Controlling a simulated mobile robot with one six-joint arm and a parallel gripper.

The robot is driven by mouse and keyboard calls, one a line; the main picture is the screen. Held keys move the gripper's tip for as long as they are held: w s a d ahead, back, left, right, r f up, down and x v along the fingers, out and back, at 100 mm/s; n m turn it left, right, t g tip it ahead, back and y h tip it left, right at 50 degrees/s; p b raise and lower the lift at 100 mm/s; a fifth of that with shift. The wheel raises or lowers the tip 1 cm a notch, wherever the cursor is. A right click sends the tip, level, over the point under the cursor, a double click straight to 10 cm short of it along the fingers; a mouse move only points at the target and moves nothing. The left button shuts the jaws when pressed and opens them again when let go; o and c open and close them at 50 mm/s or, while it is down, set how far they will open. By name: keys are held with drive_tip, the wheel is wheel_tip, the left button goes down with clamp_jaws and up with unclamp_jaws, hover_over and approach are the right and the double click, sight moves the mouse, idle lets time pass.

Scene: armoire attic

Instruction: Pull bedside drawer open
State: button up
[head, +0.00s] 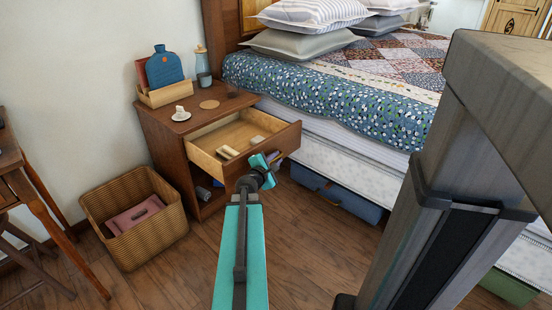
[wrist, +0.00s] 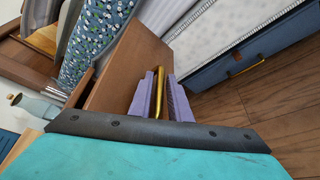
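The bedside drawer (head: 226,137) stands well out of the dark wooden bedside cabinet (head: 172,150), its pale inside showing from above. A few small light-coloured items lie in it. My gripper (head: 274,157) is at the drawer's front, on the outer side. In the wrist view, the purple fingers of my gripper (wrist: 161,95) are on either side of the gold drawer handle (wrist: 158,90), closed on it, against the brown drawer front (wrist: 128,72). The handle is hidden in the head view.
A wicker basket (head: 155,220) stands left on the floor. The bed (head: 345,150) with a blue under-bed box (head: 335,195) is close on the right.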

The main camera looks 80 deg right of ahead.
drive_tip(key=shift+a, duration=0.1)
drive_tip(key=shift+p+v, duration=0.45)
drive_tip(key=shift+v, duration=1.05)
drive_tip(key=shift+w+a+r+p, duration=0.1)
drive_tip(key=shift+w+r+p, duration=0.05)
drive_tip(key=shift+p, duration=0.55)
drive_tip(key=shift+a+r+p, duration=0.1)
drive_tip(key=shift+a+p, duration=0.1)
drive_tip(key=shift+p, duration=0.35)
drive_tip(key=p, duration=1.8)
approach(272, 162)
drive_tip(key=shift+a+r, duration=0.35)
drive_tip(key=shift+a, duration=0.1)
drive_tip(key=shift+a, duration=0.1)
